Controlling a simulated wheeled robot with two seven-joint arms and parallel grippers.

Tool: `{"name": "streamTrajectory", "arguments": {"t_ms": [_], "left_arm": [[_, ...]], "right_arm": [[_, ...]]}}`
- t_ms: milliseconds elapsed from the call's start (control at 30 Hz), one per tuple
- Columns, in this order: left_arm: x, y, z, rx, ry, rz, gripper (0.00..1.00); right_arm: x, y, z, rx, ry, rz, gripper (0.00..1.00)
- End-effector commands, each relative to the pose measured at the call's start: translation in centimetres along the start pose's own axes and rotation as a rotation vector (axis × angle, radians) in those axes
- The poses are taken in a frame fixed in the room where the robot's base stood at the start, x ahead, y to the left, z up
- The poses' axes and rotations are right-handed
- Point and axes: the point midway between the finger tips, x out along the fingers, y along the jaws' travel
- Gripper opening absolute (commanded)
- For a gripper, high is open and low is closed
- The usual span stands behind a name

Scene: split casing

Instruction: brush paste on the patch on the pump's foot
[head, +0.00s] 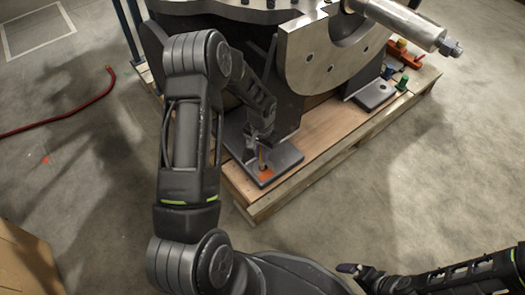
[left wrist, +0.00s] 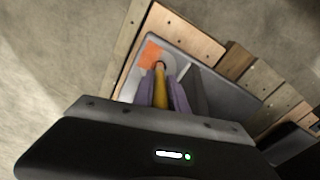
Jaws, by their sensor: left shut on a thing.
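The pump's foot (head: 285,158) is a grey metal plate on the wooden pallet, and it also shows in the left wrist view (left wrist: 205,70). An orange patch (head: 266,176) lies near its front corner; the left wrist view shows it too (left wrist: 151,50). My left gripper (head: 262,143) is shut on a brush with a yellow handle (left wrist: 160,90), pointing down at the foot.
The pump's large grey casing (head: 312,60) rises just behind the foot. A shaft (head: 405,24) juts out at the upper right. Orange and green parts (head: 402,54) sit on the pallet's far right. A red hose (head: 70,125) lies on the open floor at left. A cardboard box (head: 22,262) stands lower left.

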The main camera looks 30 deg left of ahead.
Motion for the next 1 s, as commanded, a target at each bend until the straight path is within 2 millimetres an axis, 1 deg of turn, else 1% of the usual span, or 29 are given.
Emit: {"name": "streamTrajectory", "arguments": {"t_ms": [33,200,400,767,1000], "left_arm": [[-0.1,-0.2,0.5,-0.002,-0.003,0.000,0.00],[-0.1,-0.6,1.7,-0.006,-0.007,0.000,0.00],[-0.1,-0.8,2.3,-0.009,-0.008,-0.001,0.00],[0.0,-0.8,2.1,-0.010,-0.010,-0.001,0.00],[0.2,-0.4,0.8,-0.009,-0.009,-0.001,0.00]], "right_arm": [[-0.2,-0.1,0.0,0.000,0.000,0.000,1.00],[-0.6,-0.2,0.0,0.000,0.000,0.000,1.00],[-0.6,-0.2,0.0,0.000,0.000,0.000,1.00],[-0.5,-0.2,0.0,0.000,0.000,0.000,1.00],[-0.1,0.0,0.0,0.000,0.000,0.000,1.00]]}}
